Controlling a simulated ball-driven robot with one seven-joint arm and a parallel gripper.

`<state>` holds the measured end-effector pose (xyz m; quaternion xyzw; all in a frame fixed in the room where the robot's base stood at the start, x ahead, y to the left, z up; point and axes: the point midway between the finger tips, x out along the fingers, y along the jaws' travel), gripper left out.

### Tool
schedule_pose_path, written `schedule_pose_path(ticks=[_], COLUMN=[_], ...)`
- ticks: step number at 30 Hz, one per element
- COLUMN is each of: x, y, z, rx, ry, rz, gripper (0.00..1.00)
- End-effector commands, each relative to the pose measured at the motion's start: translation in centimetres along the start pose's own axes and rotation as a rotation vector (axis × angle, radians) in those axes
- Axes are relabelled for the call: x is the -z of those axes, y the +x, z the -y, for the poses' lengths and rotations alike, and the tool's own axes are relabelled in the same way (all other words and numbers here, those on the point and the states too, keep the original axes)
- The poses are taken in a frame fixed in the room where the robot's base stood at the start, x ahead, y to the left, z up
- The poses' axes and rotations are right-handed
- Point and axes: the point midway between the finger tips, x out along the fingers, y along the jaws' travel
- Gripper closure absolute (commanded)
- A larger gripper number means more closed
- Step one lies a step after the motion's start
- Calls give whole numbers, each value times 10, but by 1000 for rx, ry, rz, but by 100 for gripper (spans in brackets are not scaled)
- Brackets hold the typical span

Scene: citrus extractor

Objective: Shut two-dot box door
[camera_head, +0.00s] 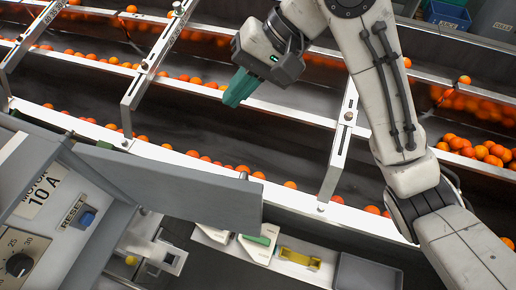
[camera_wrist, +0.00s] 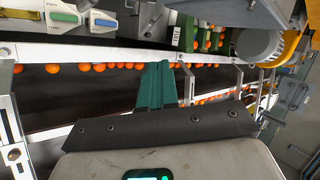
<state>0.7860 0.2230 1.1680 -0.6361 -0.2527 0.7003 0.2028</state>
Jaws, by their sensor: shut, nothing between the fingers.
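A grey control box (camera_head: 40,215) stands at the left of the head view, with a "MOTOR 10 A" label, a blue reset button and a dial. A flat grey panel (camera_head: 185,190), apparently its door, juts out from it to the right, over the conveyor's near edge. I see no two-dot mark, so I cannot tell whether this is the two-dot box. My gripper (camera_head: 236,92) has teal fingers that are shut and empty. It is above the conveyor, beyond the panel and apart from it. The fingers also show in the wrist view (camera_wrist: 157,88).
Oranges (camera_head: 485,152) line the dark conveyor belts. Upright metal brackets (camera_head: 340,150) stand along the rails. A yellow handle (camera_head: 299,258) and a dark tray (camera_head: 366,272) sit low in front. A yellow-rimmed wheel (camera_wrist: 262,45) shows in the wrist view. The space around my fingers is clear.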

Motion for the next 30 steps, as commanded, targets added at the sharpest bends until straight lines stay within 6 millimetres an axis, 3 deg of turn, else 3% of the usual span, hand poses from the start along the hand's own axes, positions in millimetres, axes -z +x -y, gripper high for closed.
schedule_pose_path(ticks=[7, 18, 23, 30], x=[-21, -50, -54, -64], y=[-42, -90, -91, -64], z=[22, 17, 14, -2], rx=[-240, -551, -579, -577], ry=[125, 390, 421, 419], rz=[124, 190, 195, 198], gripper=[100, 100, 100, 100])
